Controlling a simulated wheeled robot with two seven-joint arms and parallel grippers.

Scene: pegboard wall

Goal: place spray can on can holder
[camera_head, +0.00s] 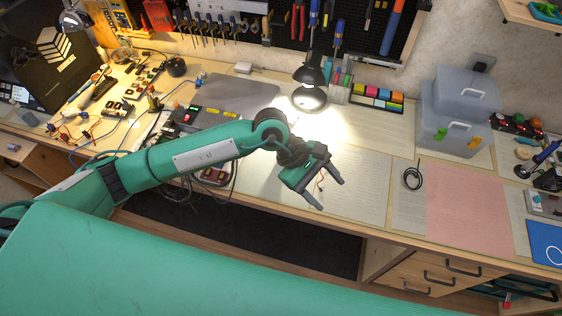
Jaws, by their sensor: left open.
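My left gripper (331,194) is open and empty, with its two fingers apart. It hangs over the front middle of the workbench (262,198), pointing right and toward the bench's front edge. I cannot make out a spray can in this view. I cannot make out a can holder either. My right gripper is not in view. My left arm hides part of the bench behind it.
A desk lamp (309,98) stands behind my left gripper. Grey storage boxes (452,137) and a pink mat (466,207) are to the right. Electronics and wires clutter the left. A pegboard (352,30) with tools is behind. Bench beside the gripper is mostly clear.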

